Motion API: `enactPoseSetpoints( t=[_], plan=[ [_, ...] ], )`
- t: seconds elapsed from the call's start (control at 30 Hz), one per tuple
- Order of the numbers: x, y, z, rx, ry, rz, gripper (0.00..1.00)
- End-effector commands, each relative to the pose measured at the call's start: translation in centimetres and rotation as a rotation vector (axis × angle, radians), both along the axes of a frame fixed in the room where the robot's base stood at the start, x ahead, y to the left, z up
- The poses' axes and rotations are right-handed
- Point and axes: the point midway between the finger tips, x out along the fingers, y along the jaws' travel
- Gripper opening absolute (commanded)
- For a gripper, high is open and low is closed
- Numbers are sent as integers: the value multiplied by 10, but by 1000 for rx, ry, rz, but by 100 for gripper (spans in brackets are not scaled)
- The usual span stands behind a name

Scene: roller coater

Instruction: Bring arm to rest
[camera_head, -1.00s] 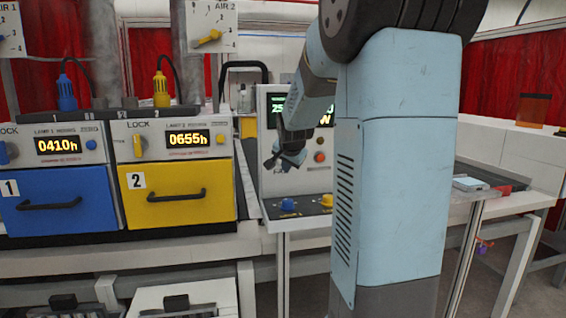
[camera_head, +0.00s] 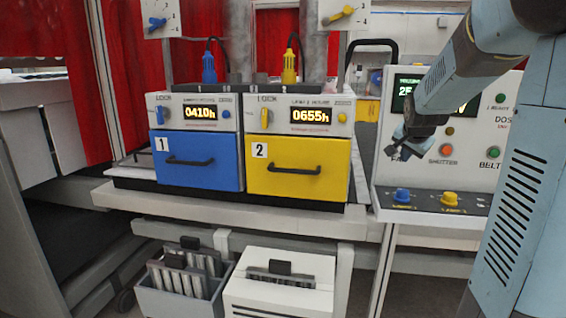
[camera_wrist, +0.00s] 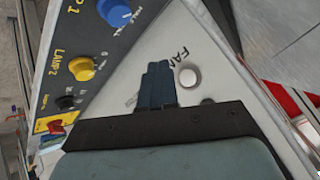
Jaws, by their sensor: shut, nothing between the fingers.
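My gripper (camera_head: 402,146) is at the end of my light blue arm, in front of the control panel (camera_head: 492,183) on the right of the head view. In the wrist view my gripper (camera_wrist: 158,68) shows its dark fingers together with nothing between them. Behind them is a white panel face with the letters "FAN" and a white round button (camera_wrist: 188,77). A blue knob (camera_wrist: 118,12) and a yellow knob (camera_wrist: 82,68) marked "LAMP 2" sit on a dark strip there. Whether the fingers touch the panel cannot be told.
A blue drawer unit (camera_head: 196,162) and a yellow drawer unit (camera_head: 297,168) stand on a white bench left of my arm. Below are a grey bin (camera_head: 165,302) of dark slats and a white box (camera_head: 275,300). Air levers (camera_head: 342,15) hang above. Open floor is barely visible.

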Motion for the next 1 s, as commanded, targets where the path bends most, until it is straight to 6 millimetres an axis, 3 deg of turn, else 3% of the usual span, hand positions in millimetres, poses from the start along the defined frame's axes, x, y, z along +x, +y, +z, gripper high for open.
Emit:
enactPoseSetpoints(
  t=[0.2, 0.5, 0.8, 1.0],
  plan=[
    [-60, 54, 18, -68, 76, 162, 0],
    [-156, 119, 22, -165, 186, 420, 0],
    [-253, 164, 7, -256, 277, 690, 0],
    [-294, 178, -5, -296, 313, 815, 0]
  ],
)
